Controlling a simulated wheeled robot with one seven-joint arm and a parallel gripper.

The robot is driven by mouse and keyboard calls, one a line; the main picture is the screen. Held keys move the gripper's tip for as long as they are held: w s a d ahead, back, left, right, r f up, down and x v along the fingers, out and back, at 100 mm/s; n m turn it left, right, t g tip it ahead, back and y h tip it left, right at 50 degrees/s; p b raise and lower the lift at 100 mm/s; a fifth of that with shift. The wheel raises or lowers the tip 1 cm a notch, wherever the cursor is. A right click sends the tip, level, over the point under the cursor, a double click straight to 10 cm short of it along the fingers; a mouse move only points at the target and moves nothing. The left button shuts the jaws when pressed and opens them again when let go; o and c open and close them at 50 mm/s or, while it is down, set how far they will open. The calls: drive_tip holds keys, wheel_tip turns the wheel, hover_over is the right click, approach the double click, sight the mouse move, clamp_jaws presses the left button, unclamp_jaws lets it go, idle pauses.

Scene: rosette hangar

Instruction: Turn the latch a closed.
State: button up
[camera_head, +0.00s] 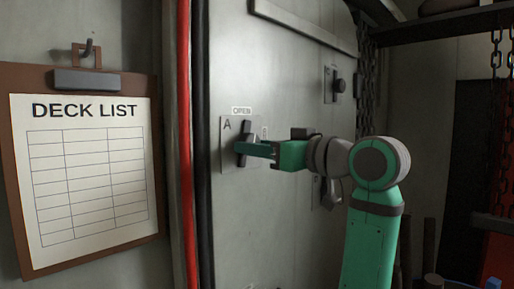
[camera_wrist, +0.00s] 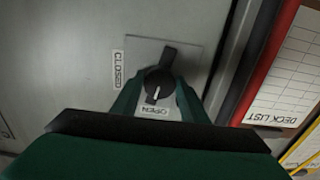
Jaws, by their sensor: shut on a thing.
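Latch a (camera_head: 246,130) is a dark handle on a grey plate marked A, fixed to a pale door. In the wrist view latch a (camera_wrist: 167,60) shows a round dark hub with a white line that points toward the OPEN label (camera_wrist: 152,111). The CLOSED label (camera_wrist: 117,68) is a quarter turn away, at the left in that view. My gripper (camera_head: 246,149) reaches in from the right, and its green fingers are shut on the latch handle. In the wrist view my gripper (camera_wrist: 158,92) has one finger on each side of the handle.
A second latch (camera_head: 336,86) sits on the door, up and right. Another plate (camera_head: 322,192) is partly hidden behind my arm. A red pipe (camera_head: 185,150) runs beside the door. A deck list clipboard (camera_head: 20,180) hangs at left. Chains (camera_head: 495,60) hang at right.

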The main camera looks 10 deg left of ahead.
drive_tip(key=shift+s+a+r+m, duration=0.1)
drive_tip(key=shift+m, duration=3.8)
drive_tip(key=shift+s+r+m, duration=0.1)
drive_tip(key=shift+m, duration=3.8)
drive_tip(key=o, duration=1.1)
drive_tip(key=shift+w, duration=0.1)
drive_tip(key=v, duration=1.1)
